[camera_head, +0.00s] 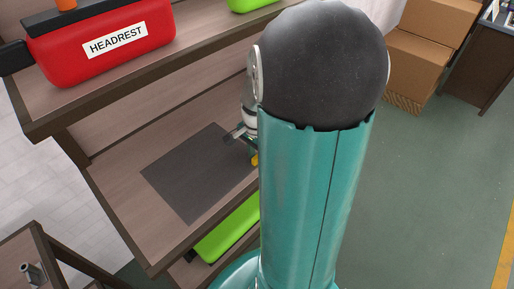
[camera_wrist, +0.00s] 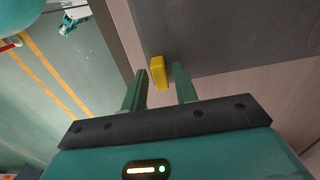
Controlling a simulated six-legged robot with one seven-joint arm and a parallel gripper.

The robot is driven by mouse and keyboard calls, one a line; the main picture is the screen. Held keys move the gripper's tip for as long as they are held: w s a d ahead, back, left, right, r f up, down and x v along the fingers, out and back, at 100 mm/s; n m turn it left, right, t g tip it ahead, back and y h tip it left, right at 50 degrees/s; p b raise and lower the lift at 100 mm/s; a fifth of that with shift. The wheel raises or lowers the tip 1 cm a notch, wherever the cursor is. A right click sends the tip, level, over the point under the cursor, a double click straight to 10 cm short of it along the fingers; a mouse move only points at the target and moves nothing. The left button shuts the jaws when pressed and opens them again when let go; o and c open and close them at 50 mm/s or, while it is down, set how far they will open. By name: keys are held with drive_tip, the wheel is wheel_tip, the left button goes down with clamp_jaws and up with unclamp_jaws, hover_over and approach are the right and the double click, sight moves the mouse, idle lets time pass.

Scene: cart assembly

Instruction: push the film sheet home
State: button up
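A flat dark grey sheet (camera_head: 200,172), which looks like the film sheet, lies on the wooden middle shelf. It also shows at the top of the wrist view (camera_wrist: 230,35). A small yellow tab (camera_wrist: 158,72) stands at the sheet's edge and shows in the head view (camera_head: 254,160), partly hidden by my arm. My gripper (camera_wrist: 160,86) is open, its two green fingers apart. The tab appears between or just beyond the fingertips, with gaps on both sides. In the head view my gripper (camera_head: 238,134) is over the sheet's right side, mostly hidden behind my arm.
A red box labelled HEADREST (camera_head: 105,45) sits on the upper shelf (camera_head: 60,112), which overhangs the middle shelf. A bright green bin (camera_head: 228,228) is below the middle shelf. Cardboard boxes (camera_head: 415,65) stand at the back right. The green floor (camera_head: 440,180) on the right is clear.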

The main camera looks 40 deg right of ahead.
clamp_jaws()
drive_tip(key=shift+r, duration=2)
